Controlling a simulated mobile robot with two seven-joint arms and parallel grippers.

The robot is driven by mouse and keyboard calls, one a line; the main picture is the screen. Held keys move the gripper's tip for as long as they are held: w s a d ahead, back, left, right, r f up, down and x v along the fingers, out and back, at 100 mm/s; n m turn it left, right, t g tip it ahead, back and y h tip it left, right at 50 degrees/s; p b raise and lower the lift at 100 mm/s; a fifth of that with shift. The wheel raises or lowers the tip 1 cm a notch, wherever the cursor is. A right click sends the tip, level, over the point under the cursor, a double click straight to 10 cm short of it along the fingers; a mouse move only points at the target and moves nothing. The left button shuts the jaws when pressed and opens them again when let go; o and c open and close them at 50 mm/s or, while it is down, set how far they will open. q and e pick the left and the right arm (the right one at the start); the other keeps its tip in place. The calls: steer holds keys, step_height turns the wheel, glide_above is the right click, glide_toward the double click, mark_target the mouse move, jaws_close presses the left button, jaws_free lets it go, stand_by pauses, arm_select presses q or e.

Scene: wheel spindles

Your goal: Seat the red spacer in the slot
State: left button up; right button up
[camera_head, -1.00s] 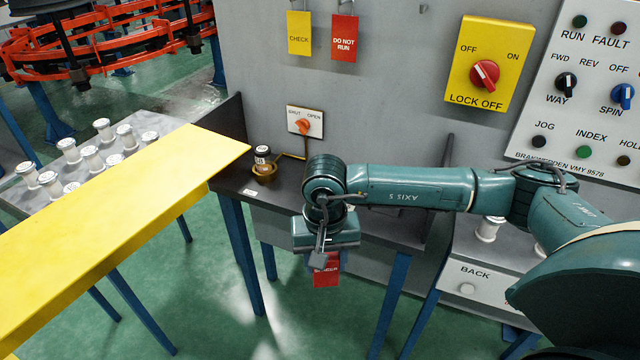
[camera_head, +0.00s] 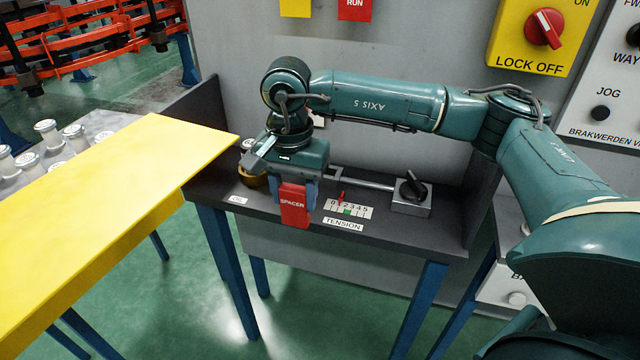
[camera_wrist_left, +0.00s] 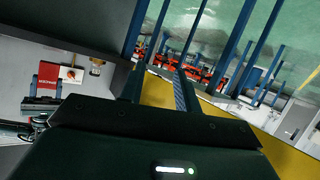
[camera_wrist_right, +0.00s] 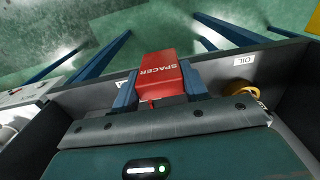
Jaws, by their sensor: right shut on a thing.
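The red spacer (camera_head: 294,206), a block lettered SPACER, is in my right gripper (camera_head: 295,190). The blue fingers grip its two sides. In the head view it overlaps the front edge of the dark shelf (camera_head: 400,236), left of the TENSION scale (camera_head: 349,209). In the right wrist view the spacer (camera_wrist_right: 160,74) sits between the fingers, with green floor behind it. I cannot make out the slot; the arm hides part of the shelf. My left gripper (camera_wrist_left: 160,85) shows only in the left wrist view, its fingers apart, with nothing seen between them.
A rod runs to a block with a black knob (camera_head: 412,190) on the shelf's right. A brass cup (camera_head: 252,179) stands at its left, by the OIL label (camera_wrist_right: 245,60). A yellow-topped table (camera_head: 110,205) lies left. A wall panel stands behind the shelf.

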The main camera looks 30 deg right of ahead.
steer(key=shift+w+d+f+p, duration=0.25)
steer(key=shift+w+d+f, duration=0.35)
steer(key=shift+w+d, duration=1.5)
steer(key=shift+w+d+f+p, duration=0.25)
steer(key=shift+w+d+f, duration=0.35)
steer(key=shift+w+d, duration=1.5)
steer(key=shift+w+d+f+p, duration=0.25)
steer(key=shift+w+d+f, duration=0.35)
steer(key=shift+w+d, duration=1.5)
steer(key=shift+s+d, duration=0.5)
steer(key=shift+f, duration=0.15)
steer(key=o, duration=1)
step_height(320, 180, up, 12)
steer(key=shift+r, duration=0.2)
